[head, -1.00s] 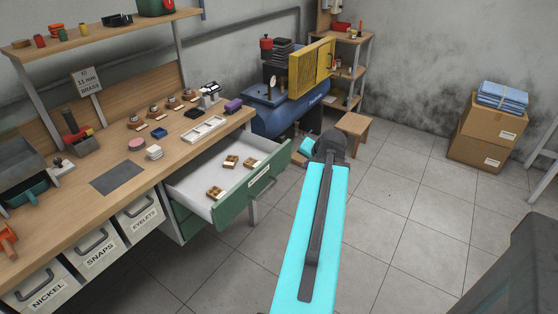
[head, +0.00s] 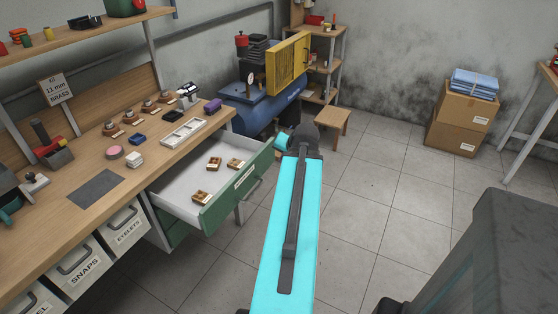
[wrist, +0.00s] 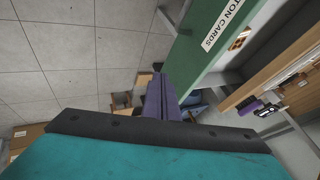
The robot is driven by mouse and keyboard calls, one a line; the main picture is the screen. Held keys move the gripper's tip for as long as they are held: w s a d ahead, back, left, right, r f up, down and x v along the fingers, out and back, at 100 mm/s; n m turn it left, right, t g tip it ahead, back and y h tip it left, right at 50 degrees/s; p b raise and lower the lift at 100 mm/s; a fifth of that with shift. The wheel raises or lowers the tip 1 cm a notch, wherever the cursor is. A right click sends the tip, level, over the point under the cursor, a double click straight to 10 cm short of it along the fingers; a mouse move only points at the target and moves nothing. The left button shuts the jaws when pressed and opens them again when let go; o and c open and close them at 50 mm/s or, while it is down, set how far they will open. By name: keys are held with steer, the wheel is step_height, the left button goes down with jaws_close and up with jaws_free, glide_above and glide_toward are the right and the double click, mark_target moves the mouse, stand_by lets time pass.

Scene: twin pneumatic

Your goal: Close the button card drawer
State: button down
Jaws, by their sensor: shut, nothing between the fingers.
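The button card drawer (head: 236,188) is pulled out from under the workbench. Its green front faces right, and several small brown-and-white card bundles (head: 207,193) lie inside. In the wrist view, the green drawer front (wrist: 202,62) slants across the upper right with a label ending in "TON CARDS". My gripper (wrist: 163,88) shows there as dark purple fingers, shut and empty, just left of the front's lower end. I cannot tell whether they touch it. In the head view, my arm reaches forward to the right of the drawer front, and the fingertips are hidden.
The wooden workbench (head: 130,172) holds a grey mat, a white tray and small tools. Labelled bins (head: 86,262) hang below it. A blue compressor (head: 256,103) and a wooden stool (head: 333,120) stand beyond the drawer.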

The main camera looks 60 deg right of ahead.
steer(key=shift+f+p, duration=0.55)
steer(key=shift+f, duration=0.25)
steer(key=p, duration=0.1)
glide_toward(266, 165)
step_height(266, 165, down, 4)
steer(key=s+d, duration=0.2)
steer(key=w, duration=0.2)
steer(key=w+p, duration=0.1)
steer(key=w, duration=0.1)
steer(key=shift+a+r, duration=0.15)
steer(key=shift+a, duration=0.05)
steer(key=shift+d, duration=0.1)
steer(key=shift+w, duration=0.1)
